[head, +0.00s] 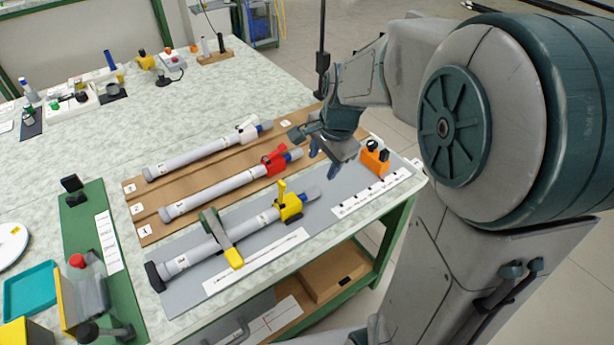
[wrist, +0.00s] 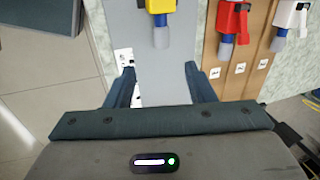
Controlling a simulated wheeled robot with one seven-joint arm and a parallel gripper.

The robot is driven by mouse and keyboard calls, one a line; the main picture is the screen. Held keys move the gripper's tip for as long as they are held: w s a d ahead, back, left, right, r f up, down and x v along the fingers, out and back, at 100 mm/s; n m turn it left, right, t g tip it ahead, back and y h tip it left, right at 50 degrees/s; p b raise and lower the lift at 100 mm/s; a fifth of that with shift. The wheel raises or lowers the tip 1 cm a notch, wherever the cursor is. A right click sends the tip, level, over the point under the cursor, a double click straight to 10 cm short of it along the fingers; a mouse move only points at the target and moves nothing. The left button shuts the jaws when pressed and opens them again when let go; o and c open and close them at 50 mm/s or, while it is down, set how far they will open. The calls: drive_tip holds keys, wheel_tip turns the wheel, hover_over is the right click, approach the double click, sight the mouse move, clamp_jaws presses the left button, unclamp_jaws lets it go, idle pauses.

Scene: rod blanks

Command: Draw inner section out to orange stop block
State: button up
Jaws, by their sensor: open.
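The tube in the front row (head: 196,254) lies on a grey board, with a yellow lever collar (head: 289,207) at its right end. Its inner section (head: 312,192) sticks out a short way beyond the collar. The wrist view shows its grey tip (wrist: 160,37) and blue band below the yellow collar. The orange stop block (head: 373,164) sits at the board's right end, outside the wrist view. My gripper (head: 323,162) is open and empty above the board, between the inner section's tip and the block. In the wrist view, the tip lies ahead of my open fingers (wrist: 158,72), roughly centred.
Two more tubes, one with a red collar (head: 273,160) and one with a white collar (head: 247,131), lie on brown boards behind. A green-and-yellow clamp (head: 219,236) crosses the front tube. A printed scale (head: 371,193) runs along the board's front edge.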

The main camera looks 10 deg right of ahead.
sight(313, 191)
drive_tip(key=b+x, duration=0.2)
drive_tip(key=x, duration=1.2)
drive_tip(key=shift+w, duration=0.15)
